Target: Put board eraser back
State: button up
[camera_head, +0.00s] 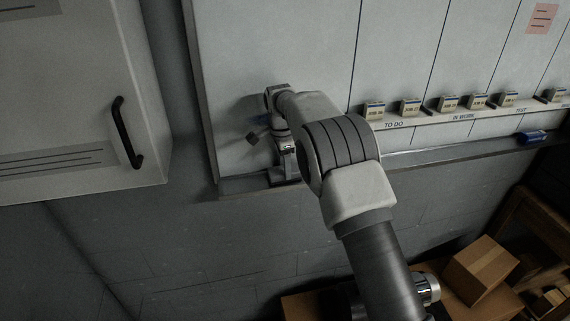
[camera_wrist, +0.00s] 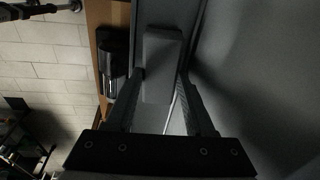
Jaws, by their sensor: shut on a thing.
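In the wrist view, my gripper (camera_wrist: 161,76) is shut on a pale grey block (camera_wrist: 162,48), which looks like the board eraser. One finger is on each side of it. The block lies along the dark board ledge (camera_head: 240,186); I cannot tell whether it touches the ledge. In the head view, my gripper (camera_head: 286,172) is at the lower left of the whiteboard (camera_head: 280,45), down at the ledge. The block cannot be made out clearly there. A blue block-shaped thing (camera_head: 532,136) lies on the ledge far to the right.
Small labelled blocks (camera_head: 410,107) stand in a row on a white strip above the ledge. A wall cabinet (camera_head: 70,100) with a black handle is at the left. Below right are a cardboard box (camera_head: 481,268) and wooden shelving. The ledge between gripper and blue thing looks clear.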

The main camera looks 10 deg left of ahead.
jog(key=shift+s+f, duration=0.1)
jog(key=shift+f, duration=0.2)
jog(key=o, duration=1.3)
jog(key=shift+f+b, duration=0.1)
jog(key=shift+b, duration=0.25)
notch_tip(320, 180, up, 16)
jog(key=s+b, duration=0.1)
jog(key=s, duration=0.2)
jog(key=s+d+r+n, duration=0.2)
jog(key=s+d+r, duration=0.1)
jog(key=d+r, duration=0.55)
jog(key=s+d+r+n+t+y, duration=0.1)
jog(key=s+d+r+n+t, duration=0.15)
jog(key=s+d, duration=0.75)
jog(key=s+d+f+n, duration=0.2)
jog(key=s+d+f, duration=0.1)
jog(key=s, duration=0.4)
jog(key=s+d+f+n, duration=0.3)
jog(key=s+d, duration=0.1)
jog(key=s, duration=0.4)
jog(key=s+d+f+n+t, duration=0.1)
jog(key=s+d+f+n, duration=0.1)
jog(key=s, duration=0.5)
jog(key=d+f, duration=0.1)
jog(key=d, duration=0.1)
jog(key=shift+s+d+f+n+h, duration=0.2)
jog(key=shift+d+n+h, duration=0.1)
jog(key=shift+n+h, duration=0.1)
